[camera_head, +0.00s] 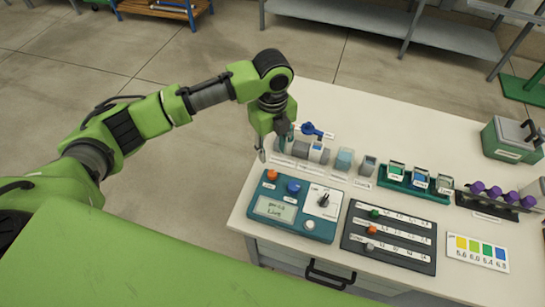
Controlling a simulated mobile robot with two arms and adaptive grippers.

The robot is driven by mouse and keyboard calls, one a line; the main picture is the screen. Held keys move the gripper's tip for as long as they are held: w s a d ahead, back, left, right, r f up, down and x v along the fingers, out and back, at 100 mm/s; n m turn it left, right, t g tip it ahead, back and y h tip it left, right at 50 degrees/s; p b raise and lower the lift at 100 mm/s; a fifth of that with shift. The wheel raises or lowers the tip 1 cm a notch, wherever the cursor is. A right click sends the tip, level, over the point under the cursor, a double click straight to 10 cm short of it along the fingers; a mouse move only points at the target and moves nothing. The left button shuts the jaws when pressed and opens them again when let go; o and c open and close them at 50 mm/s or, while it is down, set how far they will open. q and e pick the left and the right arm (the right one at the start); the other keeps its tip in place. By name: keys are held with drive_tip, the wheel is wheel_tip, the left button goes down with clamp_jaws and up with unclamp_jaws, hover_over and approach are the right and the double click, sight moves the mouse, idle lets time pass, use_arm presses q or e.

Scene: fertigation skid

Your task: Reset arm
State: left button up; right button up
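My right gripper is not in view.
Behind the meter stand a blue valve-like part (312,130), a beaker (344,159) and a green vial rack (425,192). A dark slider panel (390,238), colour chart (478,251), purple-capped bottles (494,192) and green case (512,140) lie right. The back of the bench is clear.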

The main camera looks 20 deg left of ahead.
use_arm(q)
drive_tip(key=shift+r, duration=0.5)
